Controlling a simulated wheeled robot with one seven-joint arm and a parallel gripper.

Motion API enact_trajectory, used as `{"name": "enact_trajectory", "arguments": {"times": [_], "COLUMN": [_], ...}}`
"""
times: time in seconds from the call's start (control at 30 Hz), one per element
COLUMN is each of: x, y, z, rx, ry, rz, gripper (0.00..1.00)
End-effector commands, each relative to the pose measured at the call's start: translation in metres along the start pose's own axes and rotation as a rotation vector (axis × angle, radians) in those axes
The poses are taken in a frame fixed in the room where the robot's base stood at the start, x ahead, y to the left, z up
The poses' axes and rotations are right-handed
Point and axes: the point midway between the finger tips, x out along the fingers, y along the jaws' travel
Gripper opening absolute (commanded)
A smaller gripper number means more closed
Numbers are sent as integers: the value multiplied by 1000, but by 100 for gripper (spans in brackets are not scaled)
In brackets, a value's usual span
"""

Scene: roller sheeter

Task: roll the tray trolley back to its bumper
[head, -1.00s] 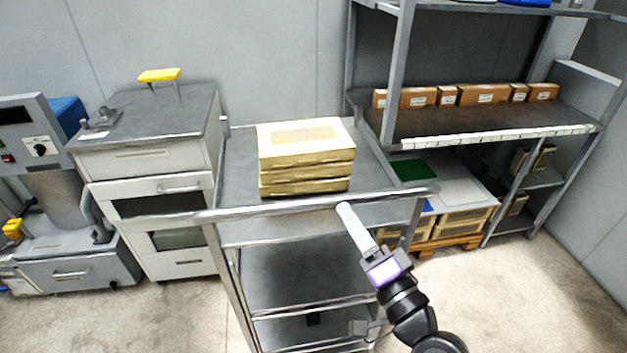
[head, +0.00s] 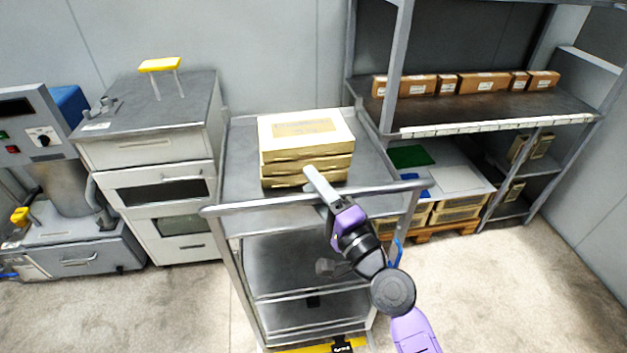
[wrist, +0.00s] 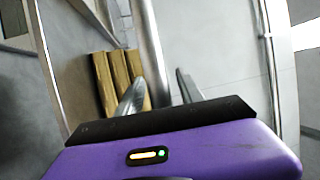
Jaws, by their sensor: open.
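The tray trolley (head: 225,180) stands in the middle of the head view, a grey metal frame with several shelves. Stacked cream trays (head: 305,140) sit on its top. Its front handle bar (head: 265,204) runs across the near side. My gripper (head: 318,182) is open at this bar, right of its middle. In the wrist view the bar (wrist: 150,45) passes between the two spread fingers of my gripper (wrist: 160,88); contact cannot be told. A yellow strip with a black piece (head: 318,348) shows low at the trolley's foot; I cannot tell if it is the bumper.
A drawer cabinet (head: 150,150) with a yellow-topped handle stands close on the left, beside a machine (head: 45,140). A shelf rack (head: 490,110) with brown boxes stands right, with crates on a pallet (head: 455,215) below. Floor at front right (head: 530,290) is clear.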

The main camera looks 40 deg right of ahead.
Motion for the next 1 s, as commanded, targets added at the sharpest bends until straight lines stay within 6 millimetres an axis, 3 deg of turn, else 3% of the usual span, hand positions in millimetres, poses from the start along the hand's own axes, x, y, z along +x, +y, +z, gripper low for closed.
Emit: {"name": "enact_trajectory", "arguments": {"times": [0.27, 0.5, 1.0], "x": [2, 2, 1], "y": [0, 0, 1], "z": [0, 0, 0], "rx": [-1, -1, -1], "ry": [0, 0, 0], "rz": [0, 0, 1], "gripper": [44, 0, 0]}}
